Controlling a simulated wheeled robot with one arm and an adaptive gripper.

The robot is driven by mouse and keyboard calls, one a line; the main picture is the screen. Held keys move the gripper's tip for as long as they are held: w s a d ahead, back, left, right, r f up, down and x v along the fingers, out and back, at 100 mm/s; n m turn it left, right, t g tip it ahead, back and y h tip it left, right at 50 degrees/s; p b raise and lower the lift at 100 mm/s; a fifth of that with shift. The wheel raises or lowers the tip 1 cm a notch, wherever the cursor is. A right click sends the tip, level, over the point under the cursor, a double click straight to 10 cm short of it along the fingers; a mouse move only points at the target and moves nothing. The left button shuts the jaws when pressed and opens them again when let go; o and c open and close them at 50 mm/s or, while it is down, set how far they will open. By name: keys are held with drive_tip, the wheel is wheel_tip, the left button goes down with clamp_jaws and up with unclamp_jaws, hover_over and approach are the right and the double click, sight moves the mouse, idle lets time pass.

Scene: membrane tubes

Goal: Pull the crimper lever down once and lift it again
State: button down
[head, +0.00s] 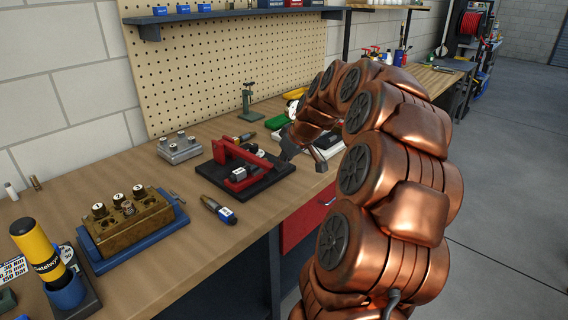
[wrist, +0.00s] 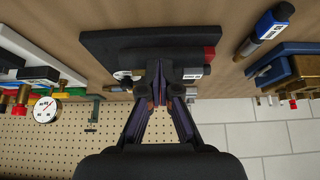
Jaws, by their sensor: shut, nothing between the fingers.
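The crimper stands on the bench on a black base plate (head: 262,184), with a red frame at its left end. Its red lever (head: 245,154) lies low, sloping slightly down to the right above the plate. My gripper (head: 287,152) is at the lever's right end in the head view; whether it touches the lever I cannot tell. In the wrist view my gripper (wrist: 158,98) has its fingers together over the crimper, holding nothing. The black base plate (wrist: 110,44) shows behind them, with a red block (wrist: 209,53) at the right. The fingers and crimper body hide much of the lever there.
A brass block on a blue tray (head: 135,258) stands at the left, a grey block (head: 180,149) behind. A green stand (head: 249,103) and a pegboard (head: 220,70) are at the back.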

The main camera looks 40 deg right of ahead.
drive_tip(key=w+b+v, duration=0.1)
drive_tip(key=v, duration=1.2)
drive_tip(key=shift+r, duration=0.75)
